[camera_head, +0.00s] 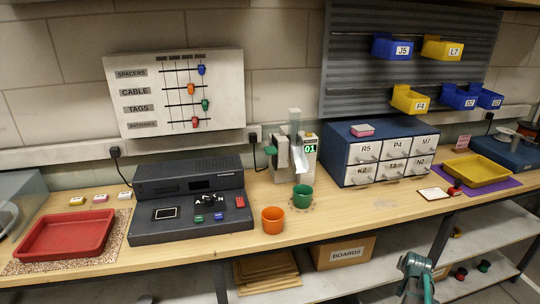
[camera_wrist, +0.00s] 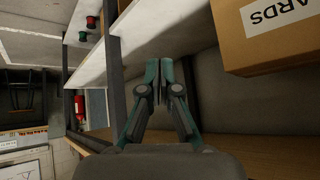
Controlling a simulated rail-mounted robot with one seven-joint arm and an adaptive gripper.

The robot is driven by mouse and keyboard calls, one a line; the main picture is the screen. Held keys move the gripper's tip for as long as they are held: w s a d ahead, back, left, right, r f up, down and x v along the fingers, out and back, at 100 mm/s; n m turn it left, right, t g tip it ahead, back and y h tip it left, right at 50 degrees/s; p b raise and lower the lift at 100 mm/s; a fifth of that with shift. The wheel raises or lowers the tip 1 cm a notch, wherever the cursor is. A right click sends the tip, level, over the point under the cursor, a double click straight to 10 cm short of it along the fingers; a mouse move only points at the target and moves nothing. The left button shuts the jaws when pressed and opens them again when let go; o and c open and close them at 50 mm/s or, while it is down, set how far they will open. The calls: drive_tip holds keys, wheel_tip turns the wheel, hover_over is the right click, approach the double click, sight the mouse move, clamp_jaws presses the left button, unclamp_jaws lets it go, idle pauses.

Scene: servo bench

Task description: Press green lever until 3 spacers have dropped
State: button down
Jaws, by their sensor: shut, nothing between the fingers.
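The spacer dispenser (camera_head: 304,146) stands at the middle back of the bench, grey-white with a clear upright tube on top. Its green lever (camera_head: 271,150) sticks out on the left side. Its small green display (camera_head: 310,149) appears to read 01. A green cup (camera_head: 303,196) stands in front of the dispenser; its inside is too small to make out. My gripper (camera_wrist: 158,68) is shut and empty in the wrist view, below the bench near the lower shelf. In the head view my arm shows at the lower right, away from the lever.
An orange cup (camera_head: 272,220) stands near the front edge, left of the green cup. A dark console (camera_head: 190,205) is to the left and a blue drawer cabinet (camera_head: 380,150) to the right. A BOARDS box (camera_head: 343,253) sits on the shelf below.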

drive_tip(key=w+d+r+m+t+h+b, duration=0.1)
drive_tip(key=w+d+r+t+h+b, duration=0.15)
drive_tip(key=d+r, duration=0.7)
drive_tip(key=w+d+r+m+t+h+b, duration=0.1)
drive_tip(key=w+d+r+t+h, duration=0.15)
drive_tip(key=d+r, duration=0.65)
drive_tip(key=w+a+r+t+p, duration=0.1)
drive_tip(key=a+r, duration=0.2)
drive_tip(key=r, duration=0.5)
drive_tip(key=w+a+r+t, duration=0.1)
drive_tip(key=a+r, duration=0.3)
drive_tip(key=r, duration=0.4)
drive_tip(key=w+a+r+n+y+p, duration=0.2)
drive_tip(key=a, duration=0.7)
drive_tip(key=w+a+r+n+y+p, duration=0.1)
drive_tip(key=a+r+n+y+p, duration=0.15)
drive_tip(key=a, duration=0.65)
drive_tip(key=w+a+r+n+y+p, duration=0.1)
drive_tip(key=w+a+r+y+p, duration=0.1)
drive_tip(key=a, duration=0.8)
drive_tip(key=s+a+r+n+y+p, duration=0.2)
drive_tip(key=a, duration=0.8)
drive_tip(key=s+a+r+n+y+p, duration=0.2)
drive_tip(key=s+a, duration=0.1)
drive_tip(key=a, duration=0.7)
drive_tip(key=s+a+r+n+y+p, duration=0.2)
drive_tip(key=s+a+r, duration=0.1)
drive_tip(key=a, duration=0.8)
